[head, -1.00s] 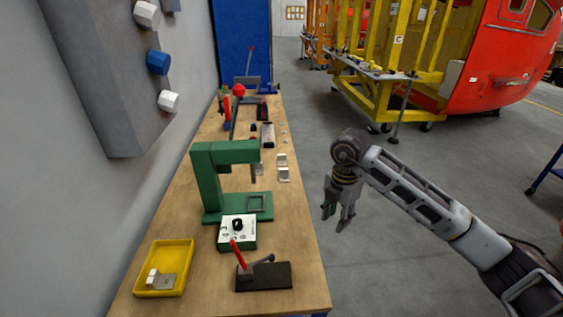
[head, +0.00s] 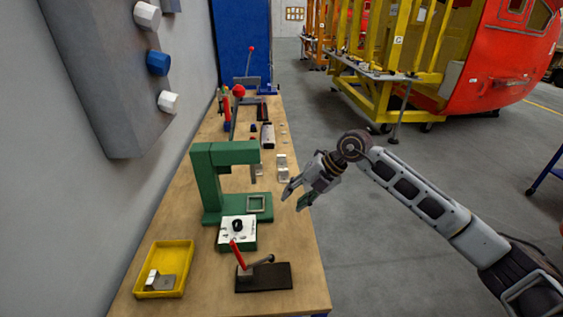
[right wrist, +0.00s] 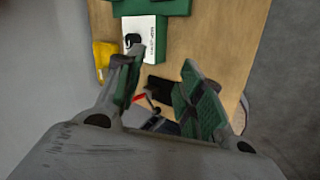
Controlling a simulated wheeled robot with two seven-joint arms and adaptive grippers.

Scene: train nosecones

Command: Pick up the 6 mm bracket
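Small silvery metal brackets (head: 282,161) lie on the workbench just right of the green press in the head view. Another metal bracket (head: 166,282) lies in the yellow tray (head: 180,291) at the near left. I cannot read any size marks, so I cannot tell which one is 6 mm. My right gripper (head: 293,201) is open and empty, above the right edge of the bench, nearer to me than the brackets by the press. In the right wrist view its two green-padded fingers (right wrist: 161,58) are spread apart with nothing between them. My left gripper is not in view.
The green press (head: 208,185) stands mid-bench, with a white-topped control box (head: 237,229) in front. A dark plate with a red-handled lever (head: 264,277) sits at the near end. A grey wall runs along the left; open floor lies right of the bench.

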